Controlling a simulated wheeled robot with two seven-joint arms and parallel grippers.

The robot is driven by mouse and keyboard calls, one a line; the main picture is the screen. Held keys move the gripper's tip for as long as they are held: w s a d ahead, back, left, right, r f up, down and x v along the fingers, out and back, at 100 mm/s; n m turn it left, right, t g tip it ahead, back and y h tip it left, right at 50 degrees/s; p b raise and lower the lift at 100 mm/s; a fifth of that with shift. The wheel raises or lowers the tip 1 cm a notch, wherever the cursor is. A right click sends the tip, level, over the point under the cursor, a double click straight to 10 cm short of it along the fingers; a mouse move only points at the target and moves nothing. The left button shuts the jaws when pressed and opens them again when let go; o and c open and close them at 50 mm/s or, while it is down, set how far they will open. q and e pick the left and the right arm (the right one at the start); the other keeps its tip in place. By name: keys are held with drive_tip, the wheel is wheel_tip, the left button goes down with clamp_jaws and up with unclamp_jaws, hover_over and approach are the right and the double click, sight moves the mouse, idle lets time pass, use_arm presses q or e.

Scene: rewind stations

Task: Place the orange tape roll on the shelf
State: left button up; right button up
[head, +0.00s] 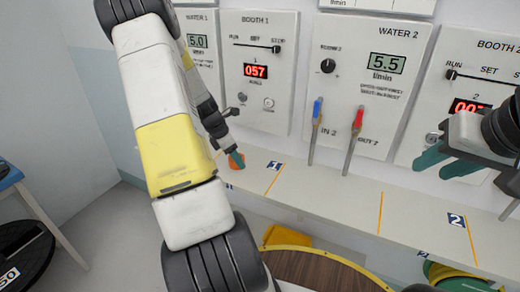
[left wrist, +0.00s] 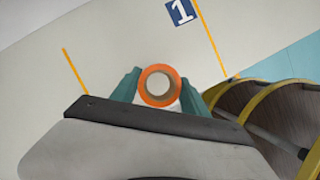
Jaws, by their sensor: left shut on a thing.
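The orange tape roll (left wrist: 160,68) is a ring seen end-on in the left wrist view, between the two teal fingers of my left gripper (left wrist: 160,92). My left gripper (head: 236,160) is shut on it. In the head view only a small orange part of the roll (head: 232,162) shows beside the fingertips. The shelf (head: 330,195) is a long white ledge under the wall panels, with yellow lines and labels 1 and 2. The roll is over the shelf near label 1; I cannot tell whether it touches. My right gripper (head: 446,160) is open and empty at the right.
Wall panels Booth 1 (head: 257,70) and Water 2 (head: 368,85) stand behind the shelf. A blue-handled lever (head: 316,120) and a red-handled lever (head: 356,125) stick out in front. A yellow-rimmed brown reel (head: 320,270) is below. The shelf between labels 1 and 2 is clear.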

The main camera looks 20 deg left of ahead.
use_arm(q)
hover_over(247, 166)
drive_tip(key=s, duration=0.1)
drive_tip(key=shift+a+f, duration=0.25)
drive_tip(key=shift+a, duration=0.2)
drive_tip(key=shift+f, duration=1.7)
drive_tip(key=o, duration=1.4)
drive_tip(key=shift+f, duration=0.1)
drive_tip(key=shift+c, duration=0.2)
